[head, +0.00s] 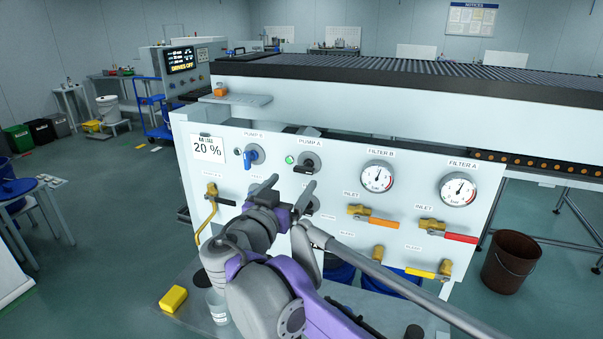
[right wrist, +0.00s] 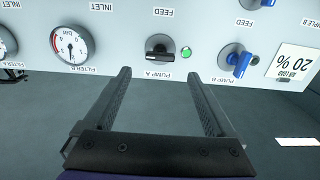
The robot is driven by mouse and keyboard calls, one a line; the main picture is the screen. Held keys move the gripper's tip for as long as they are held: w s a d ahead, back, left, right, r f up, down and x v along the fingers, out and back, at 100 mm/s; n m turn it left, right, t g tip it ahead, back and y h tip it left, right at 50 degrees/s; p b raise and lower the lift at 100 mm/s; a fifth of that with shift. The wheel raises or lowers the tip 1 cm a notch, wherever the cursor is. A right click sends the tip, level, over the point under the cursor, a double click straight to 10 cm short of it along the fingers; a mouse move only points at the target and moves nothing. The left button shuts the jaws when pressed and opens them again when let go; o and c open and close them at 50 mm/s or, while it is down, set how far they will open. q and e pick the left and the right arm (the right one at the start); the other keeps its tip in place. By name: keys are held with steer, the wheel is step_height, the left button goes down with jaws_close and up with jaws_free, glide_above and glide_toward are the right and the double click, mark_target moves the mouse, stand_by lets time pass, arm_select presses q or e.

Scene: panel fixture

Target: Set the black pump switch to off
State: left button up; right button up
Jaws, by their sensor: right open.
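The black pump switch (head: 308,163) is on the white panel under the label PUMP A. Its handle lies roughly sideways, and a green lamp (head: 289,159) beside it is lit. In the right wrist view, which is upside down, the switch (right wrist: 161,50) shows beyond the fingertips, between their lines. My right gripper (head: 289,188) is open and empty, in front of the panel and below the switch in the head view. Its two fingers (right wrist: 164,75) point at the panel, apart from the switch. My left gripper is not in view.
A blue switch (head: 253,156) labelled PUMP B is left of the black one. Two gauges (head: 377,177) and orange and red valve handles (head: 448,237) are to the right. A yellow pipe (head: 205,215) is at the left. A brown bucket (head: 511,262) stands on the floor.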

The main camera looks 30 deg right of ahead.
mark_target(303, 170)
steer(key=x, duration=0.6)
steer(key=shift+w+d, duration=0.25)
steer(key=c, duration=1.4)
